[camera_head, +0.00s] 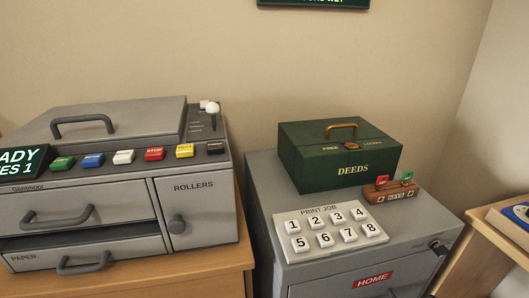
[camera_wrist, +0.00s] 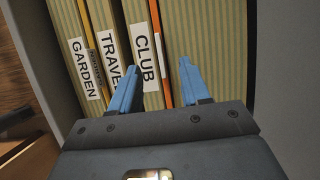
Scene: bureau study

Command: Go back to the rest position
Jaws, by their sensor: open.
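My gripper (camera_wrist: 158,85) shows in the wrist view with its two blue fingers spread apart and nothing between them. It is over an open drawer of hanging files. The files are labelled GARDEN (camera_wrist: 84,68), TRAVEL (camera_wrist: 112,65) and CLUB (camera_wrist: 147,55). A broad striped folder (camera_wrist: 207,35) lies to the right of an orange divider. I cannot tell whether the fingers touch the files. My gripper is not in the head view.
A grey printer (camera_head: 110,180) stands on a wooden desk (camera_head: 210,285) at left. A grey cabinet labelled HOME (camera_head: 262,200) carries a green DEEDS box (camera_head: 335,160), a PRINT JOB keypad (camera_head: 328,232) and a small wooden stand (camera_head: 392,193). A wooden surface (camera_head: 484,226) is at right.

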